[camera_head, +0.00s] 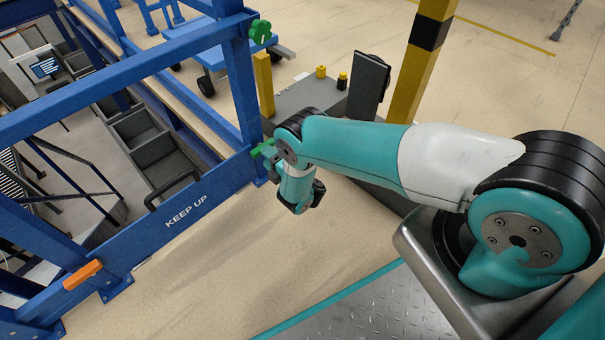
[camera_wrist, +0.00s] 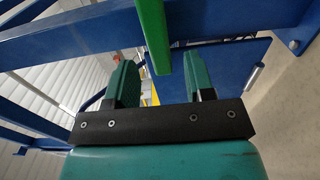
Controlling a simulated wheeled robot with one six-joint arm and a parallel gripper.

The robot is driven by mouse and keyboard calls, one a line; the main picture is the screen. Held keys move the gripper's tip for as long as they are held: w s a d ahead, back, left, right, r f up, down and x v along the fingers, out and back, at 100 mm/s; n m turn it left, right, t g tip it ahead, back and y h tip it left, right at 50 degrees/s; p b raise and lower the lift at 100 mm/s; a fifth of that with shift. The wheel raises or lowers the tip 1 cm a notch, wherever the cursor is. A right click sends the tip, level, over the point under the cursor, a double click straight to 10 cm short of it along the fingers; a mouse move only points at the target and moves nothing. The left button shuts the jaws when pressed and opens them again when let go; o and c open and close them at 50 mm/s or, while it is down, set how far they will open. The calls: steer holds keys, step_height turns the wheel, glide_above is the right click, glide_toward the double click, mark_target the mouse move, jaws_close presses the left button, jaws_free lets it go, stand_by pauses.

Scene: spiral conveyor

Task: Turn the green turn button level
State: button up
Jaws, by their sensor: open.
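A green turn button (camera_head: 264,148) sits on the blue post at the gate's right end, partly hidden behind my arm in the head view. In the wrist view a long green bar (camera_wrist: 152,35) comes down from the top edge, slightly tilted, and its lower end appears between my fingers. My gripper (camera_wrist: 163,75) is open, with one teal finger on each side of the bar. I see no clear contact, and the depth gap is hard to tell. In the head view my fingers cannot be made out.
A second green knob (camera_head: 260,31) is higher on the post. The blue gate (camera_head: 205,197) reads "KEEP UP" and has a black handle (camera_head: 172,190) and an orange latch (camera_head: 83,274). A yellow-black post (camera_head: 425,45) stands behind my arm. Bare floor (camera_head: 215,285) lies before the gate.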

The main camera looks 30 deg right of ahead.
steer(key=p+v, duration=1.4)
steer(key=shift+s, duration=0.3)
steer(key=shift+d, duration=0.15)
